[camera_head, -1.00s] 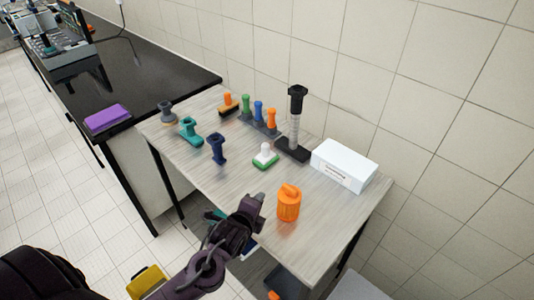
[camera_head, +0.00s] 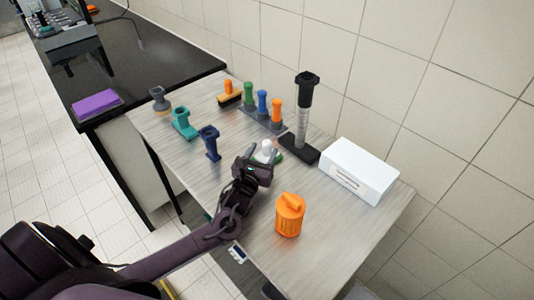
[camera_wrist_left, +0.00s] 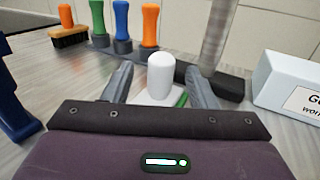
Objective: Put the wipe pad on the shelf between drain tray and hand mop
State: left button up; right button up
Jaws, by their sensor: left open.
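A green pad with a rounded white knob (camera_head: 267,146), which looks like the wipe pad, stands on the grey wood-look table. My left gripper (camera_head: 262,157) is open over the table at this pad and covers part of it. In the left wrist view the white knob (camera_wrist_left: 161,76) stands upright between the two open fingers, with a gap on each side. A bit of the green edge (camera_wrist_left: 182,101) shows beside the right finger. The shelf under the table is almost wholly hidden; I cannot make out the drain tray or hand mop. My right gripper is out of view.
A navy handled tool (camera_head: 209,143) stands left of my gripper and an orange canister (camera_head: 289,215) to its right. Behind are a black stand with a grey column (camera_head: 301,125), a white box (camera_head: 357,170) and coloured handles (camera_head: 262,104). A purple pad (camera_head: 96,103) lies on the black bench.

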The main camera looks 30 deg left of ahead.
aim_at(265, 147)
pick_arm(q)
jog(key=w, duration=0.4)
jog(key=shift+a, duration=0.2)
jog(key=shift+s, duration=0.25)
jog(key=shift+w, duration=0.1)
jog(key=c, duration=1.1)
jog(key=shift+o, duration=0.2)
jog(key=shift+r, duration=0.15)
notch_tip(265, 147, up, 20)
jog(key=b, duration=0.2)
jog(key=shift+f+b, duration=0.2)
jog(key=shift+b, duration=0.2)
